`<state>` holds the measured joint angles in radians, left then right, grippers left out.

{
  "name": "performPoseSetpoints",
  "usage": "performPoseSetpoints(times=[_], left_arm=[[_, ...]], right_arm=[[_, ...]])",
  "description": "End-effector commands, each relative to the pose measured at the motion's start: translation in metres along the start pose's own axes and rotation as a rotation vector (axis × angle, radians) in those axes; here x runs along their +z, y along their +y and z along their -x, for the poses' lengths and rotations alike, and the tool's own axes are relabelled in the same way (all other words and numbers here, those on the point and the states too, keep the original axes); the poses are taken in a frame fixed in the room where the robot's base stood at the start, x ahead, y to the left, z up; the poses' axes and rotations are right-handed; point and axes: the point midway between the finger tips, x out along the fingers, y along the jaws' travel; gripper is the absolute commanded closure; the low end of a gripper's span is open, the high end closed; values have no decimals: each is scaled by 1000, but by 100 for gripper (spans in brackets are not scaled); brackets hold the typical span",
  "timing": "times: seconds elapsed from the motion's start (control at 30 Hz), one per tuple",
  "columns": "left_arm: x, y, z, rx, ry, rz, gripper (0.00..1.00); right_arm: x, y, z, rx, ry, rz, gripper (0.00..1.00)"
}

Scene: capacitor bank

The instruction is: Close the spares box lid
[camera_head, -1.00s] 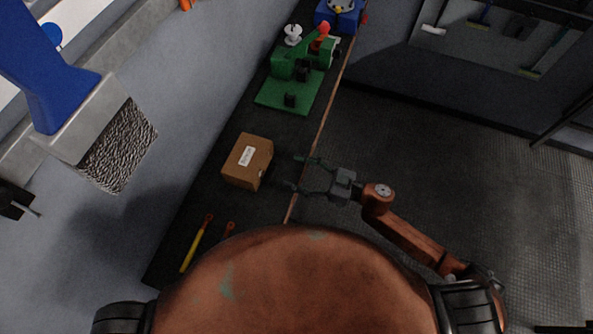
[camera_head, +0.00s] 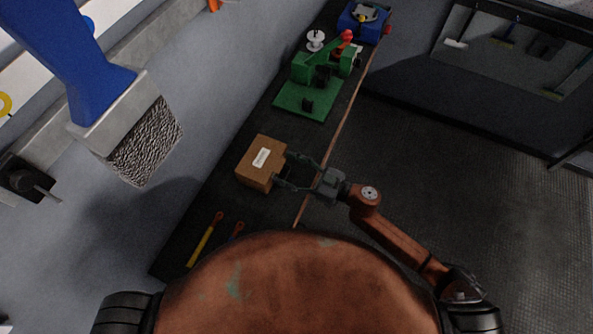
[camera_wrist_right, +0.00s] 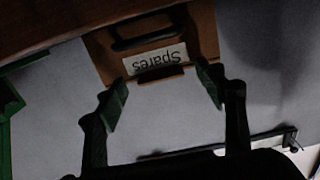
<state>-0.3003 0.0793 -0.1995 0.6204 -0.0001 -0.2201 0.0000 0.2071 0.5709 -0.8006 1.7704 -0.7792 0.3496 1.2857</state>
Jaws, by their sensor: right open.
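The brown spares box (camera_head: 251,169) sits on the dark bench in the head view, with a white label (camera_head: 262,157) on it. In the right wrist view the box (camera_wrist_right: 207,32) shows its label reading "Spares" upside down (camera_wrist_right: 155,60), with a dark handle-like strip above it. I cannot tell how far the lid is open. My right gripper (camera_head: 283,169) is open, at the box's right side; its fingertips overlap the box edge, and contact is unclear. In the wrist view its fingers (camera_wrist_right: 164,92) stand apart below the label, with nothing between them. My left gripper is not in view.
A green fixture (camera_head: 308,100) and a blue device (camera_head: 363,22) stand farther back on the bench. A large blue-handled brush (camera_head: 120,118) shows at left. Floor right of the bench is clear.

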Motion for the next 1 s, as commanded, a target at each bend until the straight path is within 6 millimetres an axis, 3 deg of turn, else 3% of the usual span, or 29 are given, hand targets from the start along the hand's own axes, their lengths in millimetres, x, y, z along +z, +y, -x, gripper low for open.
performPoseSetpoints(times=[0.37, 1.0], left_arm=[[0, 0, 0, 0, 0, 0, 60], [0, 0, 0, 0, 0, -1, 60]], right_arm=[[0, 0, -4, 1, -1, 0, 38], [0, 0, -4, 0, 0, 0, 82]])
